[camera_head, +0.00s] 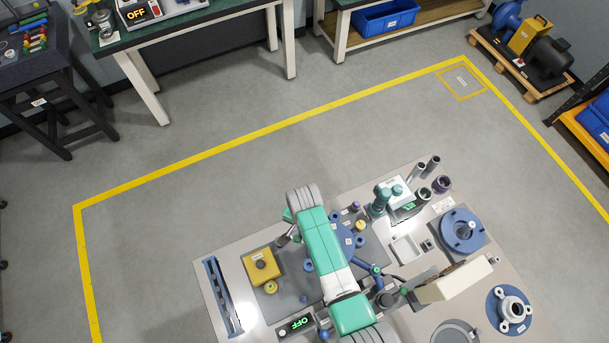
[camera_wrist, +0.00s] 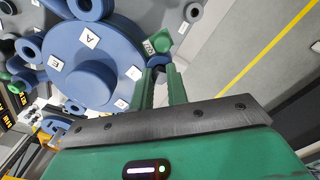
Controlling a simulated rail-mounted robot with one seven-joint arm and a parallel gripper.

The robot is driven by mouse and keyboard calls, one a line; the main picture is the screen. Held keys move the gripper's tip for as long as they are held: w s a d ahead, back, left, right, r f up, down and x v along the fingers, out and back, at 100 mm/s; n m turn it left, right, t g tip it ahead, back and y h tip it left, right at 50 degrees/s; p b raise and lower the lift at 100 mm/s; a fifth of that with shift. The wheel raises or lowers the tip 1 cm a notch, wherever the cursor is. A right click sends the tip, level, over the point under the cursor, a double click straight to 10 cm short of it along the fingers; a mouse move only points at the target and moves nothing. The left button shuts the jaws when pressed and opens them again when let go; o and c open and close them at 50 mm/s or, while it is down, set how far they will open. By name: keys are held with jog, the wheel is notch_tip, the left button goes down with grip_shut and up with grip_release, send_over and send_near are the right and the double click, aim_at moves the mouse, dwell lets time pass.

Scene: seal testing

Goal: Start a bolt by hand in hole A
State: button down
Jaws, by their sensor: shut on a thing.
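The blue round flange (camera_wrist: 45,68) with a raised centre disc fills the left of the wrist view. Its white label A (camera_wrist: 88,38) lies on the upper part of the face; label E shows at the lower left. My gripper (camera_wrist: 160,66) is shut on a green hex-headed bolt (camera_wrist: 157,42) at its fingertips, beside the flange's right rim. I cannot tell whether the bolt touches the flange, and hole A is not clearly seen. In the head view the flange (camera_head: 345,226) is partly hidden behind my arm, and the fingertips are not clear.
The bench (camera_head: 210,268) carries a yellow block (camera_head: 262,266), a blue rail (camera_head: 221,297), a blue disc fixture (camera_head: 462,232) and an OFF display (camera_head: 297,323). Another green part (camera_wrist: 15,88) sits at the flange's left.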

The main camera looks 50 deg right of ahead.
jog(key=m, duration=0.4)
jog(key=shift+p, duration=0.3)
jog(key=shift+m, duration=0.5)
jog(key=m, duration=0.3)
jog(key=shift+p, duration=0.3)
